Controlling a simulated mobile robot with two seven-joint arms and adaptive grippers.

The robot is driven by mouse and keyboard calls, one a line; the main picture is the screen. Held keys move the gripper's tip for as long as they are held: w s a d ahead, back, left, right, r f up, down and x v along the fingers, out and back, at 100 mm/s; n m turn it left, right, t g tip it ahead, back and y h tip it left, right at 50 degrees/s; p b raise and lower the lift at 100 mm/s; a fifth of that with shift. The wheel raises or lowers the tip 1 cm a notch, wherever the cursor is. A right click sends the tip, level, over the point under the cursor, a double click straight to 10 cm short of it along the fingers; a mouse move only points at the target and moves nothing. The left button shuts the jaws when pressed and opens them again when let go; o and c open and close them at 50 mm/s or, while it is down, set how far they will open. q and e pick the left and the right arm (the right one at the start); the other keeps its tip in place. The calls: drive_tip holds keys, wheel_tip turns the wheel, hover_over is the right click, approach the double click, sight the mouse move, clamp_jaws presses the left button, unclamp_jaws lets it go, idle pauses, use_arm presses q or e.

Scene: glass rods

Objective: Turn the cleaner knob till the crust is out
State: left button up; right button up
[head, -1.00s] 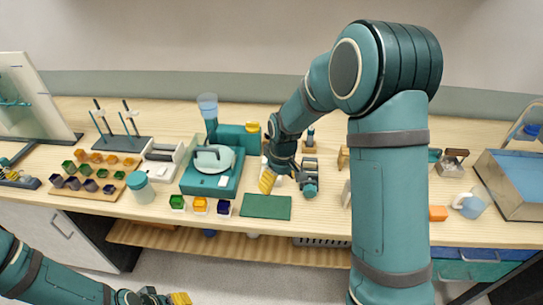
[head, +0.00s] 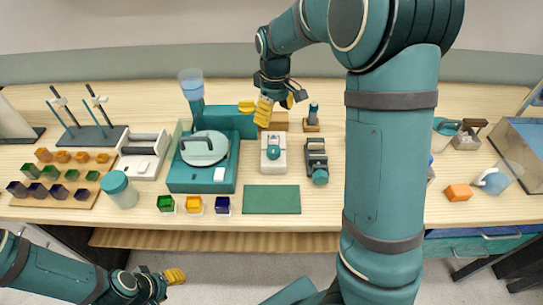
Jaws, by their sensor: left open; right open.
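I cannot tell for sure which device is the cleaner, and no crust can be made out. A small white device with a teal round top (head: 273,152) stands behind the green mat. Beside it on the right is a dark device with a teal round end (head: 320,177), which looks like a knob. My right gripper (head: 256,108) is open and empty, with yellow fingertips, in front of the back wall and behind these devices in the picture. My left gripper (head: 175,276) is open and empty in front of the table, at the lower left.
A teal machine with a white lid (head: 204,148) and blue cup stands left of the devices. The green mat (head: 271,199) is bare. Several coloured cubes (head: 194,205) sit at the front edge. My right arm hides the table right of the dark device.

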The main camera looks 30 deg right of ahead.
sight(274, 149)
use_arm(q)
drive_tip(key=f+b, duration=0.3)
drive_tip(key=shift+s+d+f, duration=0.1)
drive_tip(key=shift+s+f, duration=0.1)
drive_tip(key=shift+s, duration=0.1)
use_arm(e)
drive_tip(key=f, duration=1.4)
drive_tip(key=shift+w+f, duration=0.2)
drive_tip(key=shift+f, duration=0.1)
drive_tip(key=c, duration=1.2)
